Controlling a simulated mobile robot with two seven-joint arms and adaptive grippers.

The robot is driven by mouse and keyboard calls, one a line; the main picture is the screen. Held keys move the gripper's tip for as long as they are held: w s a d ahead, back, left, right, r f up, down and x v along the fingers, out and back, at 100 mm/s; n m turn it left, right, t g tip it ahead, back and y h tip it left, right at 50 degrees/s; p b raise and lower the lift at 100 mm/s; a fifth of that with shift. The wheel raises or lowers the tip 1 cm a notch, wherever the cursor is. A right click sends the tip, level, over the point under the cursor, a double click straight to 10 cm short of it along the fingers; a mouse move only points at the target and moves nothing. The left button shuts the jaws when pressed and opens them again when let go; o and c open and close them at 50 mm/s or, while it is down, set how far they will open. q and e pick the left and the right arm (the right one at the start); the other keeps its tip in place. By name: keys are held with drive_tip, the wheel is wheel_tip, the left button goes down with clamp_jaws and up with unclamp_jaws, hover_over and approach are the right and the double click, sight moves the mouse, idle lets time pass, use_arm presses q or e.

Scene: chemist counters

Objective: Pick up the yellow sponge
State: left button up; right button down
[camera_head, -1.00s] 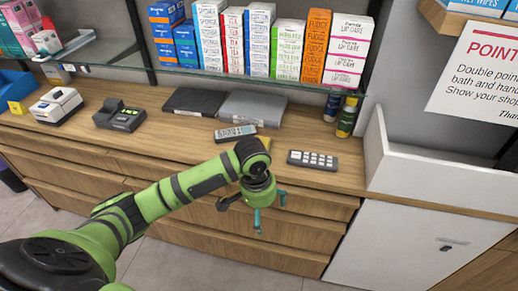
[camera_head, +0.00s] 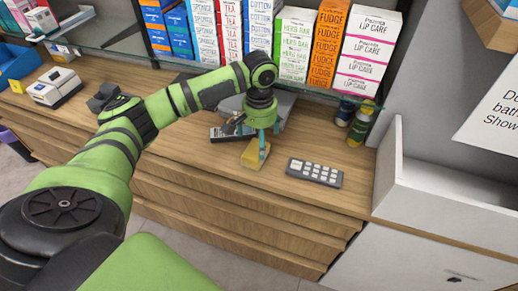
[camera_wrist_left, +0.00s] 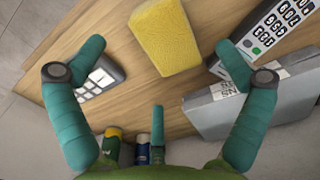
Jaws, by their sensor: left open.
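The yellow sponge (camera_head: 255,153) lies on the wooden counter in the head view, left of the keypad. It also shows at the top middle of the left wrist view (camera_wrist_left: 165,36). My left gripper (camera_head: 258,137) is over the sponge's back part, pointing down, with one finger in front of part of it. In the left wrist view the teal fingers of my left gripper (camera_wrist_left: 158,75) are spread wide with nothing between their tips. The sponge is just beyond them. Whether any finger touches it, I cannot tell. My right gripper is not in view.
A grey keypad (camera_head: 314,172) lies right of the sponge and a dark remote (camera_head: 228,133) behind-left. Flat grey boxes sit behind the gripper. Two bottles (camera_head: 358,126) stand at the back right, below a glass shelf of product boxes. The counter in front of the sponge is clear.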

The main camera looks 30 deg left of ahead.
sight(256, 154)
use_arm(q)
drive_tip(key=f, duration=0.2)
drive_tip(key=f+p, duration=0.1)
drive_tip(key=f, duration=0.1)
drive_tip(key=shift+s, duration=0.2)
drive_tip(key=shift+w+f, duration=0.15)
drive_tip(key=shift+f, duration=0.65)
drive_tip(key=c, duration=0.8)
drive_tip(key=shift+c, duration=0.4)
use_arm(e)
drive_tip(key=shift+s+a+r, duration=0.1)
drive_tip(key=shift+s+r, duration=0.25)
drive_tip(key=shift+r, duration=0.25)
